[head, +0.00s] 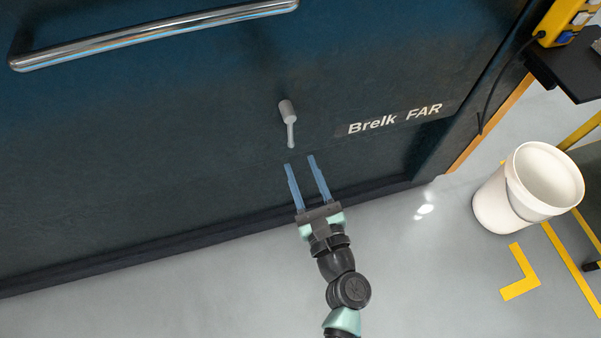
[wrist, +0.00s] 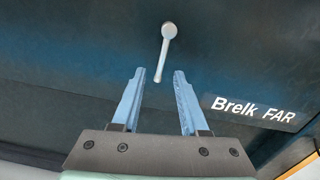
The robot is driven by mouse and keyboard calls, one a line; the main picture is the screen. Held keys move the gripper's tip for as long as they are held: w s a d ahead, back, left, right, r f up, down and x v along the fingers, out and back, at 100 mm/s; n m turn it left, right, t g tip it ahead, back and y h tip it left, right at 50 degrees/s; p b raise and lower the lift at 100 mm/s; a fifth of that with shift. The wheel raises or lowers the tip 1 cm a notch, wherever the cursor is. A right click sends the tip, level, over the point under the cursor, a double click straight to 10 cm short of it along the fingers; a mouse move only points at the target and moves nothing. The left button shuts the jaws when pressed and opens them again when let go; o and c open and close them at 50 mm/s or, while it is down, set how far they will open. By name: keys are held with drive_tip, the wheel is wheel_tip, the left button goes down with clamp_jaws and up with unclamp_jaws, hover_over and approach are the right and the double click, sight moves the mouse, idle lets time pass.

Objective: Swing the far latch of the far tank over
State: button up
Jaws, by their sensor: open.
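The far tank (head: 180,130) is a large dark blue body with a label (head: 395,119) reading "Brelk FAR". A small grey latch (head: 289,120) with a round knob and a thin lever is on its face, left of the label. The lever hangs downward. In the wrist view the latch (wrist: 167,50) is ahead of my gripper, centred between the fingers, its lever tip near the fingertips' level. My gripper (head: 300,160) is open and empty, with blue fingers pointing at the latch. In the head view the fingertips are just below the lever, apart from it.
A long metal handle bar (head: 155,34) crosses the tank's face at the upper left. A white bucket (head: 490,205) stands on the grey floor at the right. A yellow power strip (head: 568,20) and a dark table (head: 575,75) are at the upper right. The floor in front is clear.

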sight(292, 142)
drive_tip(key=shift+m, duration=0.9)
drive_tip(key=shift+w+a+f+b, duration=0.2)
drive_tip(key=shift+w+a+f, duration=0.2)
drive_tip(key=shift+w, duration=0.8)
drive_tip(key=shift+w+a+f+b, duration=0.3)
drive_tip(key=shift+w+f, duration=0.1)
drive_tip(key=shift+w, duration=0.75)
drive_tip(key=shift+w+a+f+b, duration=0.15)
drive_tip(key=shift+w+a+f, duration=0.25)
drive_tip(key=shift+w, duration=0.8)
drive_tip(key=shift+w, duration=0.3)
clamp_jaws()
